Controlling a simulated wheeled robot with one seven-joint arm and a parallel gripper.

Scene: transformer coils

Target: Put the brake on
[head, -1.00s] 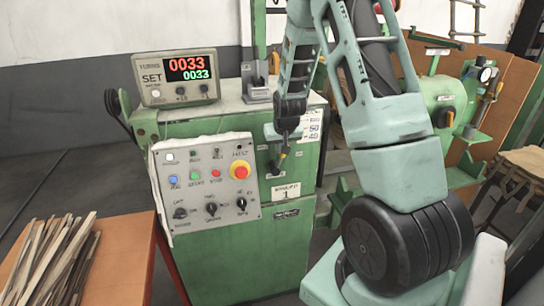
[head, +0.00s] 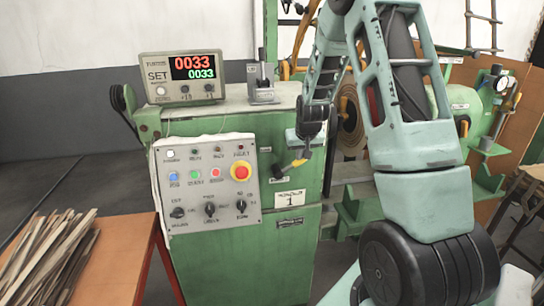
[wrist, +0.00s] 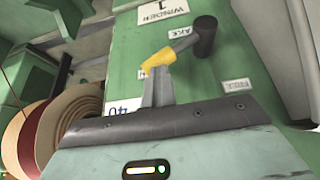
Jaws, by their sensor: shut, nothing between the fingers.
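The brake lever is on the front of the green winder cabinet (head: 240,255). In the wrist view it has a black round end (wrist: 205,36) and a grey and yellow bar with a yellow grip (wrist: 158,60) reaching left and down. In the head view the yellow grip (head: 297,163) points right and slightly up from the dark hub (head: 279,173). One printed label by the lever ends in "AKE" (wrist: 184,33); another reads FREE (wrist: 236,85). My gripper (wrist: 155,82) is shut, its tips at the yellow grip, seemingly touching it, not around it.
A control panel (head: 207,185) with a red stop button (head: 241,172) is left of the lever. A counter display (head: 182,78) stands on top. A table (head: 120,258) with wooden strips is at the left. A coil (wrist: 48,125) is close by in the wrist view.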

